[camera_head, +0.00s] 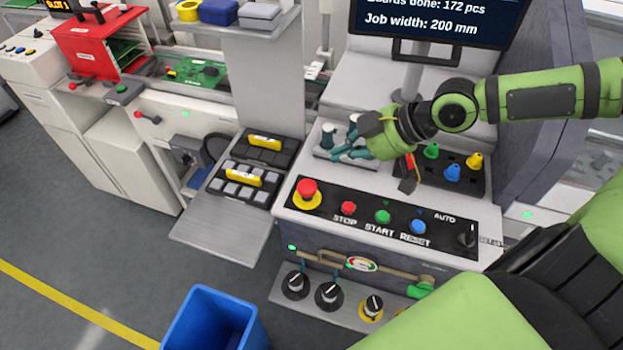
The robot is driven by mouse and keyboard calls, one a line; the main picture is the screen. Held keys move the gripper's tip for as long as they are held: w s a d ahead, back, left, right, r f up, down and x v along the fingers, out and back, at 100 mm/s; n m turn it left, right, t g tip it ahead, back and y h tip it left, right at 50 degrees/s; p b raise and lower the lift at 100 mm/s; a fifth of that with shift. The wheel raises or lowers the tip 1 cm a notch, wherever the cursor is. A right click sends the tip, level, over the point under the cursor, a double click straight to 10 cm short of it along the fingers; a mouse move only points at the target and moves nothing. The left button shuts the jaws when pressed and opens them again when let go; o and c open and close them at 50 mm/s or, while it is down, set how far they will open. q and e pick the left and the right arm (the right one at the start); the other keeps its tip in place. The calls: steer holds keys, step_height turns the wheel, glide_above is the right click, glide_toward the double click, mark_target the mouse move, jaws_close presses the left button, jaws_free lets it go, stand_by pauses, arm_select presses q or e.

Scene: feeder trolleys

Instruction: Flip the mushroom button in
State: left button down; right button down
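The mushroom button (307,187) is red, with a round yellow base, at the left end of the black control panel (328,208). I cannot tell from this angle whether it is pressed in. My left gripper is not in view.
The panel also has a red stop button (348,208), a green start button (382,217), a blue reset button (417,226) and a black selector knob (467,236). Several knobs sit below. A monitor (440,18) stands behind; a blue bin (212,320) is on the floor.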

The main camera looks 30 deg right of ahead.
steer(key=f, duration=0.1)
glide_above(311, 188)
step_height(311, 188, down, 6)
steer(key=shift+r+b, duration=0.2)
steer(key=shift+b, duration=0.1)
step_height(311, 188, down, 2)
steer(key=shift+f+p, duration=0.25)
steer(key=shift+p, duration=0.1)
steer(key=shift+f, duration=0.65)
